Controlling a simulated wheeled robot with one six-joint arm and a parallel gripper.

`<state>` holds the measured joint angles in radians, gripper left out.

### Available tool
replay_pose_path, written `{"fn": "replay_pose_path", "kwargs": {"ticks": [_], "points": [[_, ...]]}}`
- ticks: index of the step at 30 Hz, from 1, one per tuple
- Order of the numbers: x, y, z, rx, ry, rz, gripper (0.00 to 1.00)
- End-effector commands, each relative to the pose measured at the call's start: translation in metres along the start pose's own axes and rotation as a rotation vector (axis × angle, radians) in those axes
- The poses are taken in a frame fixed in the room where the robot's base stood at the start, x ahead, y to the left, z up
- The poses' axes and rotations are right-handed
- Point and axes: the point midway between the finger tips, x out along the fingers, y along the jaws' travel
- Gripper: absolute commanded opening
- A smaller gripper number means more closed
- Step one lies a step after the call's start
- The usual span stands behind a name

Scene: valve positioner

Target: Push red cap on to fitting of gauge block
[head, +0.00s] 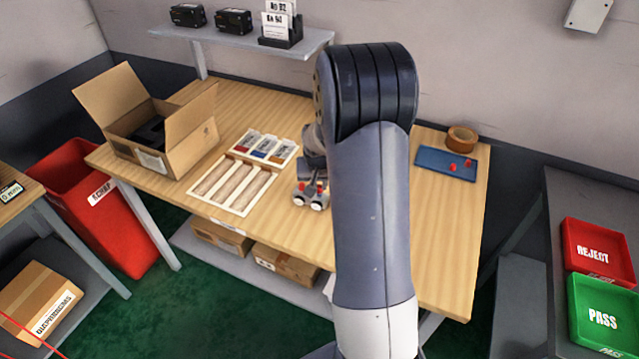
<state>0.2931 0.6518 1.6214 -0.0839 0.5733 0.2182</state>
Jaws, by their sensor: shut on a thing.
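The gauge block (310,202), with its pale round gauges, sits on the wooden table just left of my arm. Small red spots show at its top, and a red cap (320,187) is at its right side. My gripper (315,180) is right above the block, partly hidden behind my arm. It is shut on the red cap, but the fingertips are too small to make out. I cannot tell whether the cap is seated on the fitting. More red caps (453,168) stand on a blue mat (432,160) at the table's right.
A wooden tray (232,185) with long slots and a tray of coloured parts (265,148) lie left of the block. An open cardboard box (185,145) stands farther left. A tape roll (462,138) is at the back right. Red REJECT (592,250) and green PASS (602,318) bins stand right.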

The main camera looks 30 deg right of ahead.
Motion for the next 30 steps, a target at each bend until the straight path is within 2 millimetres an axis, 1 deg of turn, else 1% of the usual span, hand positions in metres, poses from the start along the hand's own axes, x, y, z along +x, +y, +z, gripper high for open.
{"fn": "replay_pose_path", "kwargs": {"ticks": [23,24,30], "points": [[0.012,0.000,0.004,0.000,0.000,0.000,0.00],[0.011,0.000,0.004,0.000,0.000,0.000,0.14],[0.011,0.000,0.003,0.000,0.000,0.000,0.30]]}}
